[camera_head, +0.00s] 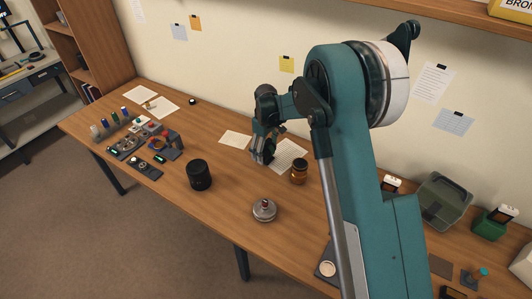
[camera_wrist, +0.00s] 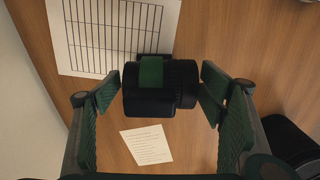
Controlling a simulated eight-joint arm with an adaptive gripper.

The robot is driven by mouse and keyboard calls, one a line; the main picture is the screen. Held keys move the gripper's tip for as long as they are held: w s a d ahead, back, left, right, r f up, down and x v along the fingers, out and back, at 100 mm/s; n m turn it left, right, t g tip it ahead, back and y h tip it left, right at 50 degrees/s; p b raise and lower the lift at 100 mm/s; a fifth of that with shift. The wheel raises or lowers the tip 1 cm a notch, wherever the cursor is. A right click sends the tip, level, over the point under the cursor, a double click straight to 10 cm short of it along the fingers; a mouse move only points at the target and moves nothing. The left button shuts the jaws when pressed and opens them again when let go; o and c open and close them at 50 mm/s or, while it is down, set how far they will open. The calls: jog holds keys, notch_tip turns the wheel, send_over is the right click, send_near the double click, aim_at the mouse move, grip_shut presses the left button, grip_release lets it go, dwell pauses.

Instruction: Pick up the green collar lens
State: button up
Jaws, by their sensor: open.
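The green collar lens (camera_wrist: 150,72) is a short black barrel with a green band, lying on its side in the wrist view. My gripper (camera_wrist: 160,94) is open, with one green-padded finger on the left of the lens and one on the right. Gaps show between the lens and both finger pads. In the head view my gripper (camera_head: 262,153) hangs low over the back middle of the wooden table, and I cannot make out the lens clearly there.
A gridded sheet (camera_wrist: 88,30) and a small note (camera_wrist: 147,145) lie around the lens. An amber jar (camera_head: 299,172) stands right of my gripper, a black cylinder (camera_head: 199,175) to the left and a round metal piece (camera_head: 264,210) in front. Clear wood lies between them.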

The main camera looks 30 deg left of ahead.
dwell(0.5)
jog(key=c, duration=1.2)
jog(key=shift+r, duration=0.1)
jog(key=shift+r, duration=4.95)
